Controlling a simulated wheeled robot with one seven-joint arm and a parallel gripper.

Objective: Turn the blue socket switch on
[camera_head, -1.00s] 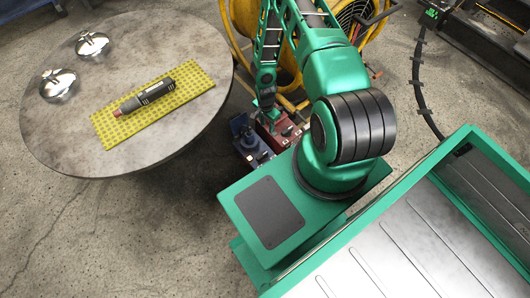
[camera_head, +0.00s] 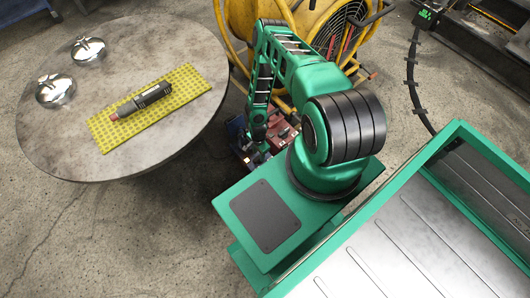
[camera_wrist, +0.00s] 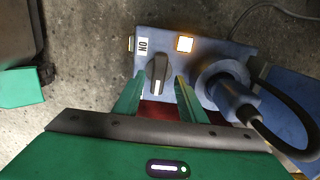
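The blue socket (camera_head: 236,127) stands on the floor between the round table and my base, partly hidden by my arm. The knob points roughly up and down in the picture. My gripper (camera_wrist: 160,75) is open, with its green fingertips on either side of the knob. A gap shows on the right; contact on the left cannot be told.
A red socket (camera_head: 280,132) stands right beside the blue one. The round table (camera_head: 120,40) holds a yellow cloth (camera_head: 188,78), a polishing tool (camera_head: 142,101) and two metal dishes (camera_head: 88,47), (camera_head: 54,89). A yellow fan and hose reel (camera_head: 240,18) stands behind.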

